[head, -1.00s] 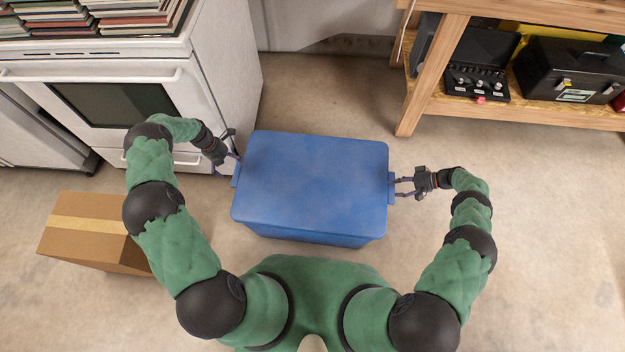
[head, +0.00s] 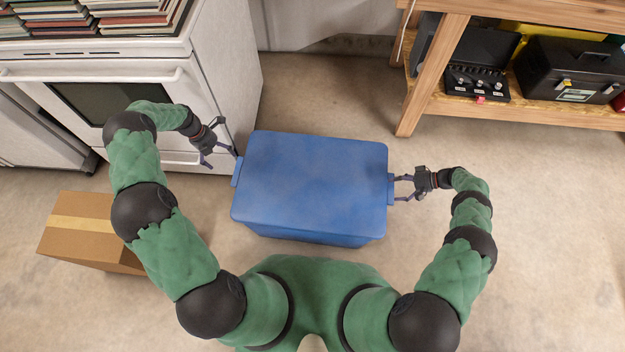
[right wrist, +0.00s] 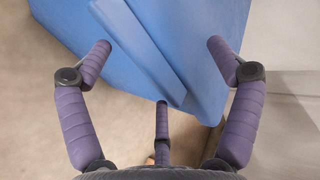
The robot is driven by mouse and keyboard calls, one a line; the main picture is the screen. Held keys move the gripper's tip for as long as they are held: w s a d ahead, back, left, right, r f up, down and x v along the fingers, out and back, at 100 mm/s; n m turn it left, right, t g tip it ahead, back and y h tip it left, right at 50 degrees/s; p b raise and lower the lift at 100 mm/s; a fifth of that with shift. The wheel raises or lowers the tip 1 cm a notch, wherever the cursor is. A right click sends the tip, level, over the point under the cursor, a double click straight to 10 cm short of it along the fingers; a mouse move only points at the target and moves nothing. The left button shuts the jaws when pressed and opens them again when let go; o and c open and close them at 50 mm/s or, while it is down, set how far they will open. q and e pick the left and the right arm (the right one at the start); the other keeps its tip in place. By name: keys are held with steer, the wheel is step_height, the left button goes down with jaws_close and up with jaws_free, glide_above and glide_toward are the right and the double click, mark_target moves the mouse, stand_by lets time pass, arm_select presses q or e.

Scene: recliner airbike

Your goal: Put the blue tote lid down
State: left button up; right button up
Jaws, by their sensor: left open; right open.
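The blue tote lid (head: 315,180) lies flat on top of the blue tote (head: 300,235), which stands on the floor in front of me. My left gripper (head: 224,160) is open and empty, a little left of the lid's left handle and apart from it. My right gripper (head: 400,188) is open at the lid's right handle (head: 391,188). In the right wrist view the open fingers (right wrist: 160,55) are spread on either side of the blue edge; I cannot tell whether they touch it.
A white stove (head: 140,95) stands at the upper left, close to my left gripper. A cardboard box (head: 85,225) is on the floor at the left. A wooden shelf (head: 500,110) holding black cases is at the upper right. The floor at the right is clear.

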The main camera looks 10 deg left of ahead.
stand_by(0.3)
steer(key=v, duration=1.2)
stand_by(0.8)
